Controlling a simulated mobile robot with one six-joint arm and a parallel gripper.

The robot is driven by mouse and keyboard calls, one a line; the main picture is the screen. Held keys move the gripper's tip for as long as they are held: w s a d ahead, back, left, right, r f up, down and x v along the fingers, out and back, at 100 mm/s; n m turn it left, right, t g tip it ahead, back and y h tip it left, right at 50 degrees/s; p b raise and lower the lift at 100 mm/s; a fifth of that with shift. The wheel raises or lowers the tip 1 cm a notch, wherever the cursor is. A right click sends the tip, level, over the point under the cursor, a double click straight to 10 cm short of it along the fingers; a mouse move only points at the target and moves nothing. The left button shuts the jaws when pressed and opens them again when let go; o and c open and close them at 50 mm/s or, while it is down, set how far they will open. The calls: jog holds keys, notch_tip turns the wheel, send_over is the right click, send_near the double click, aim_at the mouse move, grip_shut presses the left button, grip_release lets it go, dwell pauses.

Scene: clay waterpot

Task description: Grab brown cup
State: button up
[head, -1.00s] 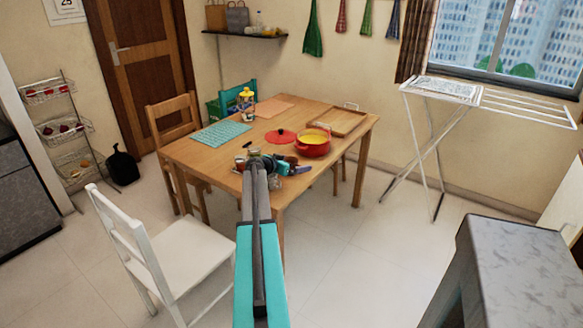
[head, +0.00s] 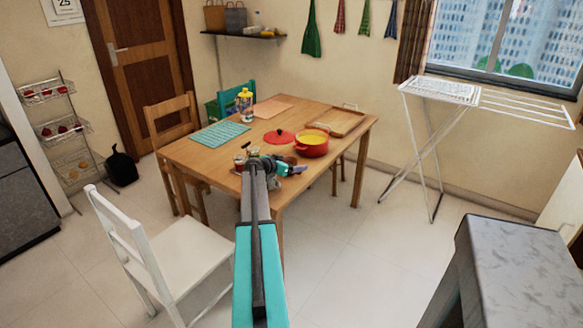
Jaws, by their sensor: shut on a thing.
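My gripper (head: 296,169) is at the front edge of the wooden table (head: 215,160), near the red pot. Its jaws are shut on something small. A small brown shape, which looks like the brown cup (head: 290,160), shows right at the jaws, mostly hidden behind my gripper and wrist. The exact grip on it is too small to see.
A red pot (head: 312,146) with yellow contents stands just behind my gripper, beside its red lid (head: 279,137). Small jars (head: 239,162) stand left of my wrist. A wooden tray (head: 340,121) lies at the far right; a white chair (head: 175,255) stands front left.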

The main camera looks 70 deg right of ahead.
jog(key=shift+r, duration=0.2)
notch_tip(320, 180, up, 10)
jog(key=b, duration=0.1)
jog(key=shift+f+b, duration=0.15)
jog(key=shift+b, duration=0.15)
dwell(0.7)
